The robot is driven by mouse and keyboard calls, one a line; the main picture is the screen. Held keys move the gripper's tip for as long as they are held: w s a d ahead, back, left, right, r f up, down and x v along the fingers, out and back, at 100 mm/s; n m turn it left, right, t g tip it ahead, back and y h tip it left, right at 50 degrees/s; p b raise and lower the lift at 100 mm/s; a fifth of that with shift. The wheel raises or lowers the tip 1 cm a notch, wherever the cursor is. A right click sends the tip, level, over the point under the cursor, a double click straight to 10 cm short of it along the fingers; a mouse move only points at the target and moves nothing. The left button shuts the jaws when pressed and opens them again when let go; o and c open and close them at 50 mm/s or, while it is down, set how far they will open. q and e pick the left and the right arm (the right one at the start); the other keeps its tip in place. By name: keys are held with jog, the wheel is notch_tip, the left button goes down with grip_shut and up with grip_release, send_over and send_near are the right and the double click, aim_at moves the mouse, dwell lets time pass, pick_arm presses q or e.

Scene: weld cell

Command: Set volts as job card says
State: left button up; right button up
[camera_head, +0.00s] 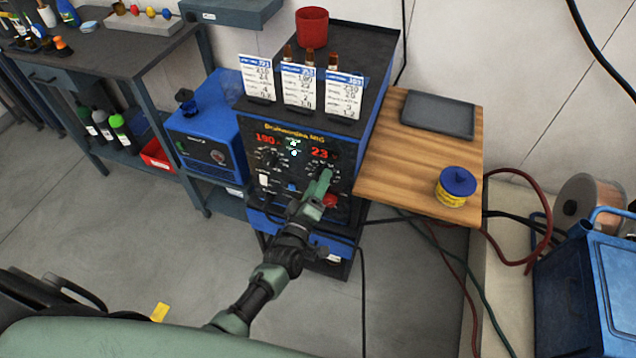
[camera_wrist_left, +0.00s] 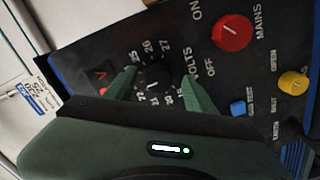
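The welder (camera_head: 300,125) is a dark-faced blue machine. Its red displays look like 190 on the left and 23 on the right. Three white cards stand on its top: left (camera_head: 258,82), middle (camera_head: 299,88) and right (camera_head: 344,96); their print is too small to read surely. My left gripper (camera_head: 322,178) is at the right-hand knob. In the left wrist view, its green fingers stand on either side of the dark volts knob (camera_wrist_left: 157,78), among scale numbers such as 25, 26 and 27. Whether they press on it is unclear. My right gripper is not in view.
A red mains knob (camera_wrist_left: 232,32), blue button (camera_wrist_left: 238,108) and yellow knob (camera_wrist_left: 293,83) sit close to the fingers. A red cup (camera_head: 312,27) stands on the welder. A wooden shelf (camera_head: 400,160) holds a grey tray (camera_head: 438,113) and yellow-blue spool (camera_head: 455,187). Cables hang below.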

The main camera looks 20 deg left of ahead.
pick_arm(q)
jog(key=s, duration=0.7)
jog(key=shift+s+a, duration=0.15)
jog(key=shift+s, duration=0.25)
